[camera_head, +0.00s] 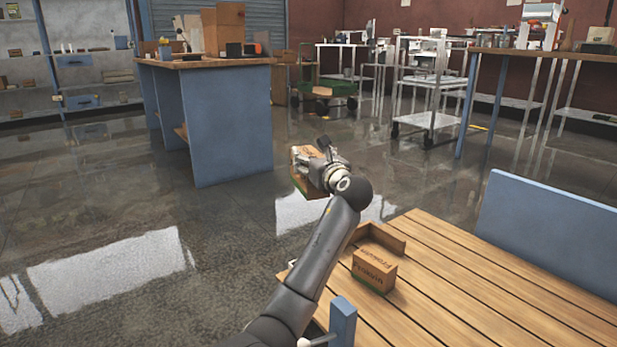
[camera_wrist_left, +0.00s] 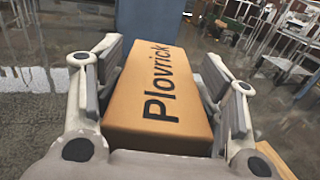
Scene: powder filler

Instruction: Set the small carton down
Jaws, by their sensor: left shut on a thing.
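The small carton, brown with "Plovrick" in black, fills the middle of the left wrist view (camera_wrist_left: 165,105). In the head view it (camera_head: 303,180) shows partly behind my left gripper (camera_head: 315,168), with some green low on its side. The gripper is shut on the carton, with a finger on either side of it. It holds the carton in the air, beyond the far left end of the slatted wooden table (camera_head: 470,285). My right gripper is not in view.
Another brown carton (camera_head: 374,270) stands on the slatted table near its left end, beside a low wooden edge piece (camera_head: 383,238). The table's right part is clear. A blue panel (camera_head: 550,225) rises behind it. A blue workbench (camera_head: 230,125) stands farther back across open floor.

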